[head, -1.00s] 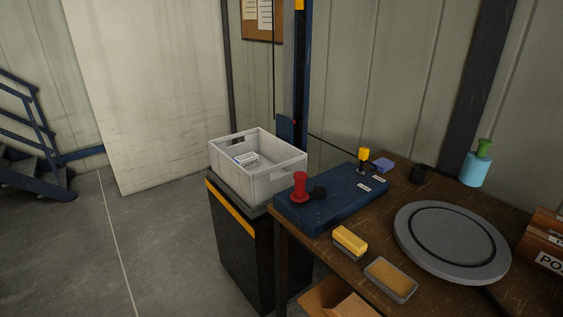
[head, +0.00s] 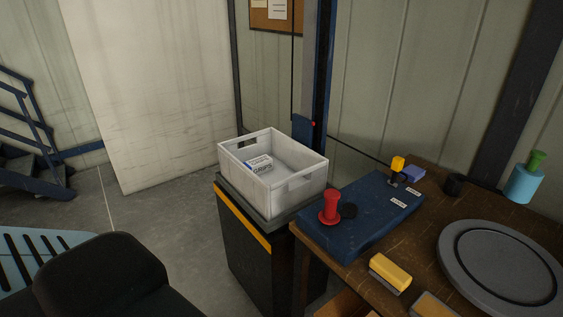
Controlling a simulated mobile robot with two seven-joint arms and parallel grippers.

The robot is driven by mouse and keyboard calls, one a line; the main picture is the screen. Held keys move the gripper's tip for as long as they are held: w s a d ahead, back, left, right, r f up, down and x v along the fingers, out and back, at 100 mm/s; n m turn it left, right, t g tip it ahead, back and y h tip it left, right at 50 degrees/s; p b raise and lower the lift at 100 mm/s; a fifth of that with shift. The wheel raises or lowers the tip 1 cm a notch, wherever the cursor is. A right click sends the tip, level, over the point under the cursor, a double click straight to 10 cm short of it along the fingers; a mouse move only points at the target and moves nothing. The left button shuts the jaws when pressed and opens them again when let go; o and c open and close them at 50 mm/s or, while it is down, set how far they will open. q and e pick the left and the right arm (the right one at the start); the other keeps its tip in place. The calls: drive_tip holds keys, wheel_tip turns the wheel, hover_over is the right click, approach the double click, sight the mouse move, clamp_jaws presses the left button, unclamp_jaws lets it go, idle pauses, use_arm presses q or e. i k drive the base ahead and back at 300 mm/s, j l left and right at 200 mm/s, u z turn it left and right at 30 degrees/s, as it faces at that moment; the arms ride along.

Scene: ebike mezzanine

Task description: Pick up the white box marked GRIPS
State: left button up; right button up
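The white box marked GRIPS (head: 260,164) lies inside an open grey-white crate (head: 290,187), near the crate's back left corner. Its label faces up and toward me, with a blue edge at its left. The crate stands on a black cabinet (head: 243,258) with a yellow stripe. Neither of my grippers shows in the head view. A dark rounded part and a light blue slotted part at the lower left hide some floor.
The crate walls surround the box. Right of it is a brown workbench (head: 419,235) with a blue control panel (head: 371,216), a red knob (head: 330,206), a yellow block (head: 391,272) and a grey round plate (head: 504,262). A blue post (head: 322,75) rises behind the crate.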

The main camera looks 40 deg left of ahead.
sight(260, 164)
drive_tip(key=i+j+z, duration=0.2)
drive_tip(key=j, duration=0.35)
drive_tip(key=i+j+z, duration=0.2)
drive_tip(key=j, duration=0.4)
drive_tip(key=j+z, duration=0.25)
drive_tip(key=j, duration=1.25)
drive_tip(key=i+j, duration=0.1)
drive_tip(key=j, duration=0.8)
drive_tip(key=k+j, duration=0.15)
drive_tip(key=j, duration=0.15)
drive_tip(key=k+j+u, duration=0.1)
drive_tip(key=j, duration=0.2)
drive_tip(key=i+l+z, duration=0.15)
drive_tip(key=i+l, duration=0.1)
drive_tip(key=i, duration=0.05)
